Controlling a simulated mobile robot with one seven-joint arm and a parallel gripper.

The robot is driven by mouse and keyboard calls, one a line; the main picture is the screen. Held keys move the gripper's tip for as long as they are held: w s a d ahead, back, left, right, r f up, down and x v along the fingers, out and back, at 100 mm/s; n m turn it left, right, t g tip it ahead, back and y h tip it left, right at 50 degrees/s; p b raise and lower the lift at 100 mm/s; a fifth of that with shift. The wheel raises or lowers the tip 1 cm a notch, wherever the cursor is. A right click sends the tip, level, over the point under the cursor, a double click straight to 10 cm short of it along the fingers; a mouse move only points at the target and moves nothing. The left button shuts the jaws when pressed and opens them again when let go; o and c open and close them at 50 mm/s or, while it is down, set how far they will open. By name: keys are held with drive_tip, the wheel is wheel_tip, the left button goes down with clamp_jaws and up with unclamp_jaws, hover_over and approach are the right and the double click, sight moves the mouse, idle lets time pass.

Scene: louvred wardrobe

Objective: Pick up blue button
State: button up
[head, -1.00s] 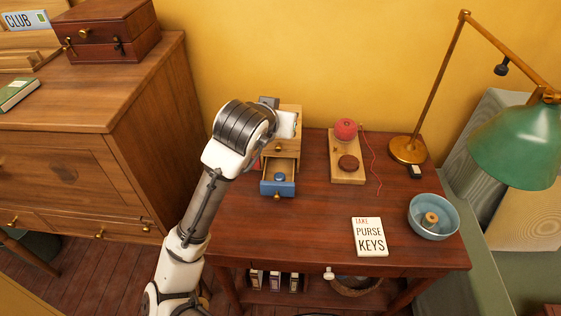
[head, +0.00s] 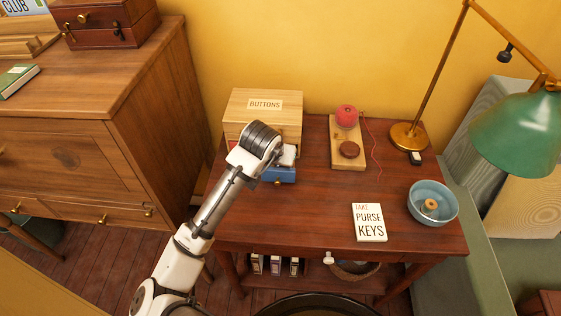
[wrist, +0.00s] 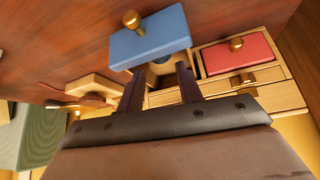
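The wooden box labelled BUTTONS (head: 262,110) stands on the red-brown table, with its blue drawer (head: 283,175) pulled out at the front. In the wrist view, the blue drawer front (wrist: 150,40) lies just beyond my fingertips. My gripper (wrist: 160,76) is open, with its two dark fingers apart at the drawer's opening. A small bluish rounded shape, which looks like the blue button (wrist: 161,59), shows in the drawer between the fingers. In the head view my gripper (head: 286,156) is over the drawer and hides the button.
A red drawer (wrist: 236,54) sits beside the blue one in the wrist view. Right of the box are a wooden stand with red thread (head: 346,135), a note card (head: 369,222), a blue bowl (head: 433,219) and a green lamp (head: 520,135). The table's front middle is clear.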

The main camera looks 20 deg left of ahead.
drive_tip(key=p+x, duration=0.1)
drive_tip(key=x, duration=0.3)
drive_tip(key=shift+s+f, duration=0.1)
drive_tip(key=shift+f, duration=0.1)
drive_tip(key=c, duration=0.6)
drive_tip(key=shift+r, duration=0.1)
wheel_tip(320, 180, up, 7)
drive_tip(key=b, duration=0.2)
drive_tip(key=s+b, duration=0.4)
drive_tip(key=s, duration=0.2)
drive_tip(key=s+d+b, duration=0.1)
drive_tip(key=s+b, duration=0.4)
drive_tip(key=s, duration=0.1)
drive_tip(key=s+b, duration=0.4)
drive_tip(key=s, duration=0.2)
drive_tip(key=shift+d+b, duration=0.2)
drive_tip(key=shift+b, duration=0.2)
